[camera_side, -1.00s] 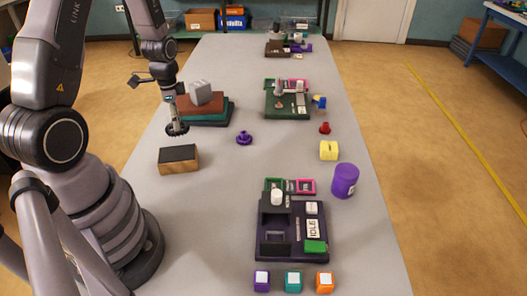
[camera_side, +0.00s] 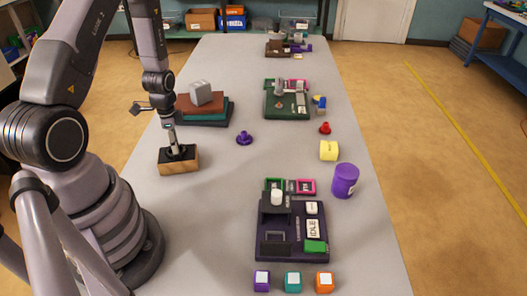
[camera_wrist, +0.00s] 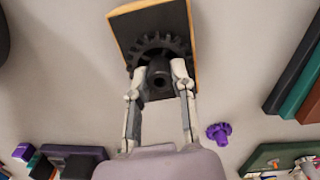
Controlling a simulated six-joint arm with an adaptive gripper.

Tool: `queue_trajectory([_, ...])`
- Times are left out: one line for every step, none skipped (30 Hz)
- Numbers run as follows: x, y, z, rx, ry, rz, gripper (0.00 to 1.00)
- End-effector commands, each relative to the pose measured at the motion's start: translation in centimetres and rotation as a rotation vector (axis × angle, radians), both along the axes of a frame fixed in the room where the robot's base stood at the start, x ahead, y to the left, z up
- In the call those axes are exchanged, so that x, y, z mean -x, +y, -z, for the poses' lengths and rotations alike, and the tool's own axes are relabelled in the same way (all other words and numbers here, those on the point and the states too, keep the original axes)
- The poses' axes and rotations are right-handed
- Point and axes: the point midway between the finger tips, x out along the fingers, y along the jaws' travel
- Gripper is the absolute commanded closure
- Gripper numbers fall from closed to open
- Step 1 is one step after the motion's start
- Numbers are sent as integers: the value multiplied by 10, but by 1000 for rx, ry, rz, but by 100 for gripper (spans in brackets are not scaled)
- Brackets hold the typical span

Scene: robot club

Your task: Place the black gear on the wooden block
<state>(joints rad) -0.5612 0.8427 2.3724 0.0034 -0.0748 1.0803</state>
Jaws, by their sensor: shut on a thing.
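The black gear (camera_wrist: 150,49) is toothed with a raised hub. My gripper (camera_wrist: 158,70) is shut on its hub in the wrist view. The wooden block (camera_side: 181,168) has a black top and light wood sides. The gear is at the block's top, seen in the side view, and looks to be touching it or just above it. In the wrist view the block (camera_wrist: 127,32) lies behind the gear. My gripper (camera_side: 176,150) also shows in the side view, pointing down over the block.
A purple gear-like piece (camera_side: 244,138) lies to the right of the block. A dark purple station (camera_side: 262,240) is at the front right. Bare table lies between.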

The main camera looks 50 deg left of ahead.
Motion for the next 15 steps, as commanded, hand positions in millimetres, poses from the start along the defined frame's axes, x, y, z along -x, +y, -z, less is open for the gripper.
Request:
queue_trajectory([0, 0, 2, 0, 1, 0, 100])
queue_trajectory([0, 0, 2, 0, 1, 0, 77])
queue_trajectory([0, 0, 2, 1, 0, 0, 71])
queue_trajectory([0, 0, 2, 1, 0, 0, 68])
queue_trajectory([0, 0, 2, 1, 0, 0, 64])
queue_trajectory([0, 0, 2, 1, 0, 0, 58])
queue_trajectory([0, 0, 2, 1, 0, 0, 54])
queue_trajectory([0, 0, 2, 1, 0, 0, 52])
queue_trajectory([0, 0, 2, 1, 0, 0, 52])
queue_trajectory([0, 0, 2, 1, 0, 0, 52])
queue_trajectory([0, 0, 2, 1, 0, 0, 52])
queue_trajectory([0, 0, 2, 0, 0, 0, 52])
queue_trajectory([0, 0, 2, 1, 0, 0, 52])
queue_trajectory([0, 0, 2, 0, 0, 0, 52])
queue_trajectory([0, 0, 2, 0, 0, 0, 52])
